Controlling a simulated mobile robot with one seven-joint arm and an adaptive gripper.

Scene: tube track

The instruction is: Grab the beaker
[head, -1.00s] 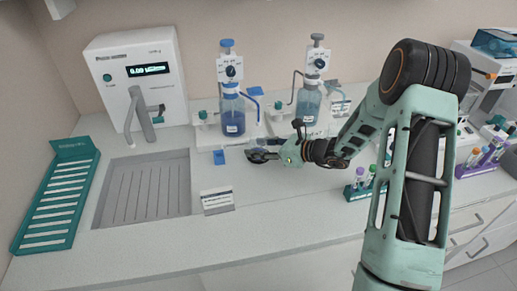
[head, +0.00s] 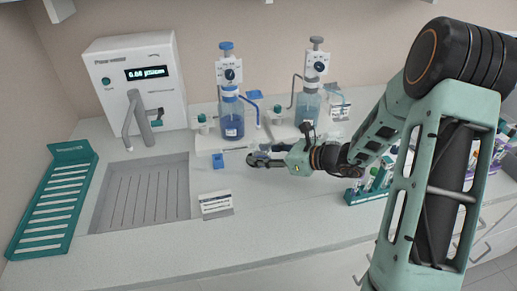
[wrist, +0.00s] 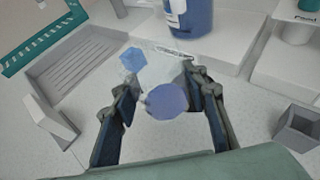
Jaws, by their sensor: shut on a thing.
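The beaker (wrist: 167,101) shows in the wrist view as a clear vessel with a round blue patch, between the two fingers of my gripper (wrist: 160,84). The fingers stand on either side of it and are shut on it. Its clear walls are hard to make out. In the head view my gripper (head: 262,159) is low over the counter, in front of the dispenser bottles, and mostly hides the beaker there. I cannot tell whether the beaker touches the counter.
A blue-filled dispenser bottle (head: 232,118) and a paler one (head: 307,106) stand behind. A small blue block (head: 218,160), a label stand (head: 216,204) and a sink tray (head: 141,194) lie left. A tube rack (head: 368,188) is right. The front counter is mostly clear.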

